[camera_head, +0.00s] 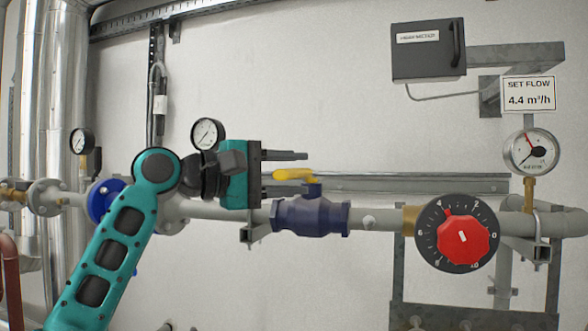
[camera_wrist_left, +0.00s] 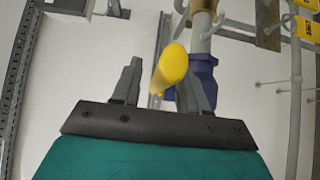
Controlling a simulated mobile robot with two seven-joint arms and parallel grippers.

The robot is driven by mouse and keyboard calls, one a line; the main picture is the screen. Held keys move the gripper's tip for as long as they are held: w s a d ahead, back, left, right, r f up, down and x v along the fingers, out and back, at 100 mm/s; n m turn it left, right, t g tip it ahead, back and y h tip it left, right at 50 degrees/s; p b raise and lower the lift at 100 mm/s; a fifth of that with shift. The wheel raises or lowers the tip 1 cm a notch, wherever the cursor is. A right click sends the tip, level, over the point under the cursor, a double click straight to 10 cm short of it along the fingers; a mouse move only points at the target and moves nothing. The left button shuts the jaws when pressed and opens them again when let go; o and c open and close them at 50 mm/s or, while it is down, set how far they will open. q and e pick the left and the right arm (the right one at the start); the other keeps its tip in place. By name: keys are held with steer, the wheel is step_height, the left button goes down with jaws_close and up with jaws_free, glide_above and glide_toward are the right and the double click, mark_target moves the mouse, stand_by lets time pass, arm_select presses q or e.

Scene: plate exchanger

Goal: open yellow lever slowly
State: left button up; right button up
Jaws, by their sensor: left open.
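The yellow lever (camera_head: 294,174) sits on top of a dark blue valve (camera_head: 310,217) in the horizontal pipe. Its handle points left, roughly along the pipe. My left gripper (camera_head: 303,171) comes in from the left and is open, its fingers pointing right. My right gripper is not in view.
A red dial knob (camera_head: 463,239) and a flow gauge (camera_head: 531,152) under a "SET FLOW 4.4 m³/h" sign (camera_head: 529,94) are on the right. Another gauge (camera_head: 207,134) stands just behind my left wrist. A grey box (camera_head: 428,51) hangs above. The wall space above the lever is clear.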

arm_select(q)
steer(key=shift+w+d, duration=0.15)
steer(key=shift+d, duration=0.2)
steer(key=shift+c, duration=0.2)
jaws_close()
